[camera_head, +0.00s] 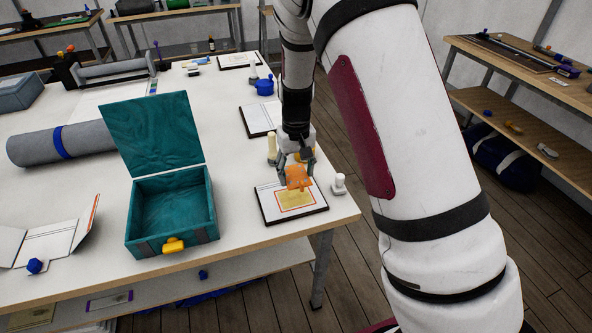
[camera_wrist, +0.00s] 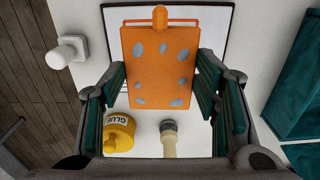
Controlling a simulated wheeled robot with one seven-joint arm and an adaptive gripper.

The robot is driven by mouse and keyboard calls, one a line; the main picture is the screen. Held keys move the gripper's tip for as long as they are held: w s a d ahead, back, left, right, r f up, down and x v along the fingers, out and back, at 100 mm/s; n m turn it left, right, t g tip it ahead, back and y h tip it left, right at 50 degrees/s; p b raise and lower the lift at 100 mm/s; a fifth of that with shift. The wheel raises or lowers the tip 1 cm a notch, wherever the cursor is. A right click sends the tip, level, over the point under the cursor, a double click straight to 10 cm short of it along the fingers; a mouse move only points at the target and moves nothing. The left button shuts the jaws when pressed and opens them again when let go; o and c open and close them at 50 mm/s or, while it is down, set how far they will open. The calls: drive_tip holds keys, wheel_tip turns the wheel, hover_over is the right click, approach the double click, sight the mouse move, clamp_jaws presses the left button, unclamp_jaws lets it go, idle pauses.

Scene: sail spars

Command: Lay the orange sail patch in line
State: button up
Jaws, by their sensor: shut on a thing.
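The orange sail patch (camera_head: 298,179) is held in my gripper (camera_head: 297,172), above the near edge of the table. In the wrist view the patch (camera_wrist: 160,68) is a flat orange rectangle with grey spots and a rounded knob at its top edge. The teal pads of my gripper (camera_wrist: 161,88) close on its left and right sides. Under it lies a dark-edged board (camera_head: 265,212) with a white sheet and a yellow rectangle (camera_head: 296,199) inside an orange outline. The patch hides part of the board, and I cannot tell whether it touches it.
A yellow glue pot (camera_wrist: 118,133) and a cream-handled tool (camera_wrist: 168,140) stand beside the board. A white knobbed piece (camera_head: 339,185) stands on its right. An open teal box (camera_head: 172,210) with a yellow latch stands to the left. Another board (camera_head: 258,121) lies behind.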

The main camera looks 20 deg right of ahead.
sight(293, 198)
drive_tip(key=shift+w+a+f+m, duration=0.15)
drive_tip(key=shift+w+f+m, duration=0.05)
drive_tip(key=shift+m, duration=0.4)
drive_tip(key=m, duration=0.3)
drive_tip(key=shift+f, duration=0.2)
drive_tip(key=m, duration=0.4)
drive_tip(key=shift+f+m+p, duration=0.3)
drive_tip(key=shift+f+p, duration=0.1)
drive_tip(key=m, duration=0.3)
drive_tip(key=shift+w+a+f+m, duration=0.1)
drive_tip(key=shift+f+m, duration=0.2)
drive_tip(key=m, duration=0.2)
drive_tip(key=f+m, duration=0.1)
drive_tip(key=m, duration=0.2)
drive_tip(key=shift+w+p, duration=0.1)
drive_tip(key=shift+p, duration=0.2)
drive_tip(key=shift+f+b, duration=0.6)
drive_tip(key=shift+f, duration=1.1)
drive_tip(key=shift+f+b, duration=0.5)
drive_tip(key=shift+f, duration=0.75)
